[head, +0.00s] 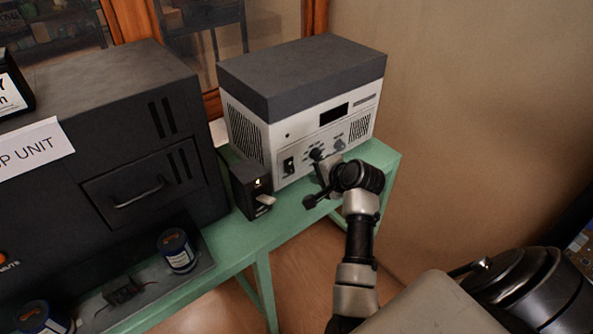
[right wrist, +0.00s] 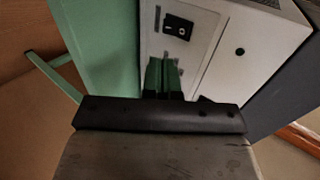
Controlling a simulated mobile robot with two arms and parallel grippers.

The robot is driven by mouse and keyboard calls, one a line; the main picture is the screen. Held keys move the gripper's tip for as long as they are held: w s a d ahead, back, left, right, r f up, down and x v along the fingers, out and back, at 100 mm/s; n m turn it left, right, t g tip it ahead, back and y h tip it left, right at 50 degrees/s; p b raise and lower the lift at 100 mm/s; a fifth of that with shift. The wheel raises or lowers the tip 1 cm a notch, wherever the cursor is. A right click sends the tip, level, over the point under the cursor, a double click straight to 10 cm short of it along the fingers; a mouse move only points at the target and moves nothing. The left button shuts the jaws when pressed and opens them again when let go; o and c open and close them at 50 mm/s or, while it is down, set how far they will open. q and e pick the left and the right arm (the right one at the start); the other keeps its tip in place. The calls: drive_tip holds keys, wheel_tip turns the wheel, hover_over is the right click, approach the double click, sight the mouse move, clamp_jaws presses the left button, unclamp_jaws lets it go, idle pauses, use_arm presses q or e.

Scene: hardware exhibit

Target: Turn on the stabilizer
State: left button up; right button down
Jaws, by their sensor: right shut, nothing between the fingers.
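The stabilizer (head: 355,110), a white box with a dark grey lid, stands on a green table (head: 240,240). Its front has a dark display, knobs and a black rocker switch (head: 288,166). The right wrist view shows the switch (right wrist: 178,27) on the white panel, ahead of the fingers. My right gripper (head: 320,173) is in front of the panel's lower part, to the right of the switch. In the right wrist view the gripper (right wrist: 163,82) is shut with nothing held. I cannot tell whether it touches the panel. My left gripper is not in view.
A small black box (head: 245,185) with a light lever stands just left of the stabilizer. A large dark unit (head: 110,120) with a handle fills the left. Blue cans (head: 177,252) stand in front of it. A bare wall (head: 460,120) is at right.

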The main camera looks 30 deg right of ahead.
sight(291, 165)
drive_tip(key=x, duration=0.6)
drive_tip(key=r+x, duration=0.1)
drive_tip(key=x, duration=0.2)
drive_tip(key=shift+w+f, duration=0.25)
drive_tip(key=shift+w, duration=0.3)
drive_tip(key=shift+w+f, duration=0.1)
drive_tip(key=shift+f, duration=0.15)
drive_tip(key=shift+r+t+b, duration=0.15)
drive_tip(key=shift+t+b, duration=0.15)
drive_tip(key=shift+t, duration=0.1)
drive_tip(key=shift+w+r+p, duration=0.1)
drive_tip(key=shift+r+p, duration=0.75)
drive_tip(key=shift+p, duration=0.25)
